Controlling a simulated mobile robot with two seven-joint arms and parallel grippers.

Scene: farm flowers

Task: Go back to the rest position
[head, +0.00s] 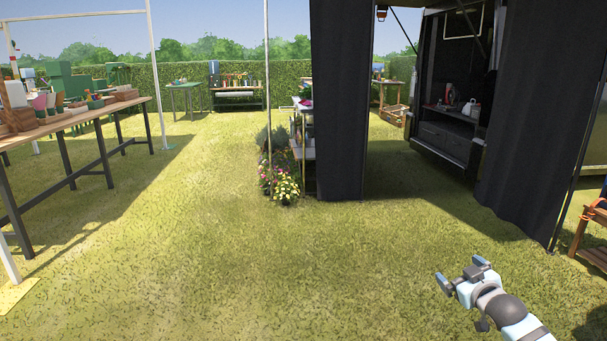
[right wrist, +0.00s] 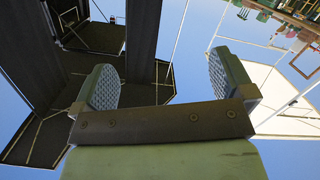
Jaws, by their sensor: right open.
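My right gripper (head: 461,278) shows at the lower right of the head view, held out over the grass with its jaws apart. In the right wrist view my right gripper (right wrist: 165,88) has its two ridged finger pads spread wide with nothing between them. That view appears upside down, with sky, dark curtain and canopy parts behind the fingers. My left gripper is not in the head view.
A long wooden table (head: 75,121) with pots and boxes stands at the left. Dark curtains (head: 338,100) hang in the middle and right. Potted flowers (head: 285,188) stand by the curtain. A wooden chair (head: 592,235) is at the right edge. Open grass (head: 230,250) lies ahead.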

